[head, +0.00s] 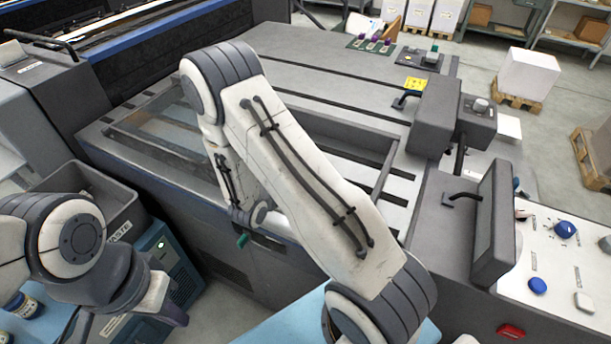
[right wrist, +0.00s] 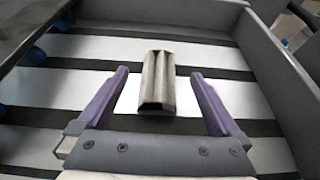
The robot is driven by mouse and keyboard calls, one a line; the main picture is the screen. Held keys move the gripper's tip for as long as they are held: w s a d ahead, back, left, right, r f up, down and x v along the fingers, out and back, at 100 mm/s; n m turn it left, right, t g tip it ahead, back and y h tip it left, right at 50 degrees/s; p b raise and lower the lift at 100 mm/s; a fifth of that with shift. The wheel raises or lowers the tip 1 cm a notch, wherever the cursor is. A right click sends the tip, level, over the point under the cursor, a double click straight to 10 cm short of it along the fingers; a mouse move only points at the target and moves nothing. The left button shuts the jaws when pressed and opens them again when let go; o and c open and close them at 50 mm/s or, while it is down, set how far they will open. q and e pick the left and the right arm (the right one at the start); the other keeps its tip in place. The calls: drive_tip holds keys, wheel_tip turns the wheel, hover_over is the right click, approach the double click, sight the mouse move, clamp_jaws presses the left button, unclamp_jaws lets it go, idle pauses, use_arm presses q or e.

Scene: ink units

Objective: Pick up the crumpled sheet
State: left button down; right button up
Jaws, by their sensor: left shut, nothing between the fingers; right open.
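The crumpled sheet (right wrist: 157,85) is a grey-white, creased, folded piece in the right wrist view. It lies across the pale and dark strips of a bed, lengthwise between my fingers. My right gripper (right wrist: 158,92) is open, with one purple finger on each side of the sheet and a gap to both. In the head view my right arm reaches over the machine, and I cannot make out its gripper or the sheet. My left gripper (head: 174,316) is shut and empty at the lower left, far from the sheet.
A grey side wall (right wrist: 275,75) bounds the strip bed on the right in the right wrist view. In the head view a grey bin (head: 90,176) marked as waste stands near my left arm. An upright grey panel (head: 494,225) stands at the right.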

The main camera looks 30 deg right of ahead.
drive_tip(key=x, duration=0.3)
drive_tip(key=shift+d, duration=0.1)
drive_tip(key=p+x, duration=0.1)
drive_tip(key=x, duration=0.3)
drive_tip(key=shift+s+f+p, duration=0.1)
drive_tip(key=shift+f+p, duration=0.1)
drive_tip(key=shift+p, duration=0.1)
drive_tip(key=shift+w+d+f, duration=0.3)
drive_tip(key=shift+d, duration=0.2)
drive_tip(key=c, duration=1.3)
